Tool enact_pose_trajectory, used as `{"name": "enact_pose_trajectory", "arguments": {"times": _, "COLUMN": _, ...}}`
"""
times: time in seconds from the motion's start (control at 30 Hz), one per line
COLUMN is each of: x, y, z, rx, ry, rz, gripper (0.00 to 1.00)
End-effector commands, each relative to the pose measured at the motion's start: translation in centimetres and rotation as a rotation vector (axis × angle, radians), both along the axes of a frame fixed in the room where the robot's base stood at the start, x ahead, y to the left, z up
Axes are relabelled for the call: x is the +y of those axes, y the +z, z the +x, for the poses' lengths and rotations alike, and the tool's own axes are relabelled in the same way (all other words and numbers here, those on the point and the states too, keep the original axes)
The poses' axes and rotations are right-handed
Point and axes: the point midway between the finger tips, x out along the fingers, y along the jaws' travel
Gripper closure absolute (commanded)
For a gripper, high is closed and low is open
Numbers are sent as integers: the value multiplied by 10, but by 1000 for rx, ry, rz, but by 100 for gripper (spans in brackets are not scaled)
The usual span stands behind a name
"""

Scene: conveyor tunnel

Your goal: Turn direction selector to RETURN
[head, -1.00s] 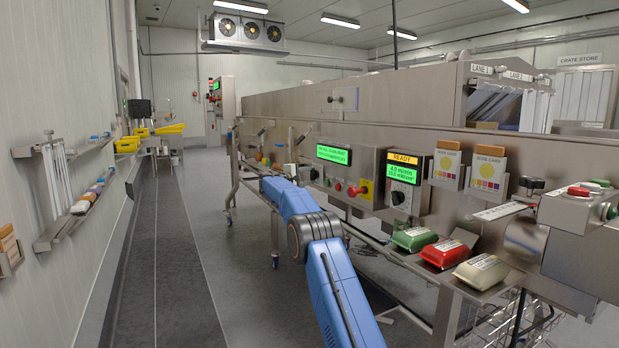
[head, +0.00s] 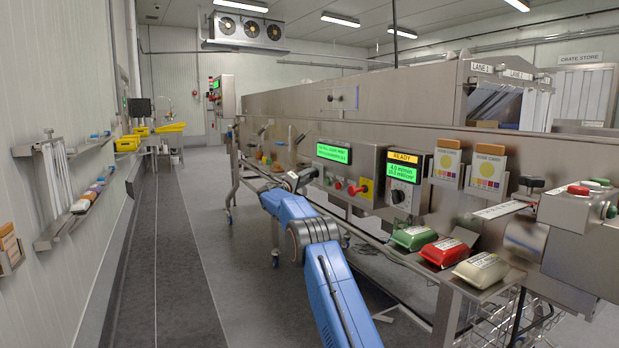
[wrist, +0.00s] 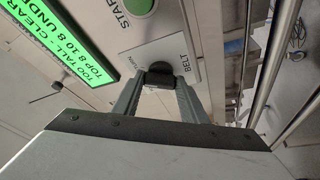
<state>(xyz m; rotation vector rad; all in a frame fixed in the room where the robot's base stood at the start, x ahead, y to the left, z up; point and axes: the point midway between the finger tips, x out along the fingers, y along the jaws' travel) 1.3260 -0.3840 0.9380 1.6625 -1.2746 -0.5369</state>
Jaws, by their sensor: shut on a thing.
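The direction selector is a black knob (wrist: 160,68) on a pale plate (wrist: 133,58) marked BELT at one side, with a partly covered word ending in "TURN" at the other. In the wrist view my gripper (wrist: 160,79) is shut on this knob, one finger on each side. I cannot tell which mark the knob points to. In the head view my gripper (head: 300,179) is at the left end of the control panel, and the knob there is not clearly visible.
A green START button (wrist: 138,6) and a lit green display (wrist: 62,38) are close to the selector. In the head view, a red knob on a yellow plate (head: 363,190) and a READY display box (head: 405,178) are to the right. Colored packs (head: 443,252) lie on the front shelf.

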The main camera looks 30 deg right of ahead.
Motion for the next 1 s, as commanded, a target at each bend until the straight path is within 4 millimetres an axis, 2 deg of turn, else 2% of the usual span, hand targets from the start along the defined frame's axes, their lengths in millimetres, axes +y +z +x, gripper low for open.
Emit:
{"name": "enact_pose_trajectory", "arguments": {"times": 0.47, "x": 1, "y": -3, "z": 1, "rx": -13, "ry": 0, "rz": 3, "gripper": 83}}
{"name": "enact_pose_trajectory", "arguments": {"times": 0.5, "x": 1, "y": -3, "z": 1, "rx": -13, "ry": 0, "rz": 3, "gripper": 56}}
{"name": "enact_pose_trajectory", "arguments": {"times": 0.57, "x": 1, "y": -2, "z": 1, "rx": -13, "ry": 0, "rz": 3, "gripper": 42}}
{"name": "enact_pose_trajectory", "arguments": {"times": 0.87, "x": 1, "y": -1, "z": 0, "rx": -14, "ry": 0, "rz": 2, "gripper": 42}}
{"name": "enact_pose_trajectory", "arguments": {"times": 1.0, "x": 9, "y": -2, "z": -3, "rx": -14, "ry": 1, "rz": 2, "gripper": 42}}
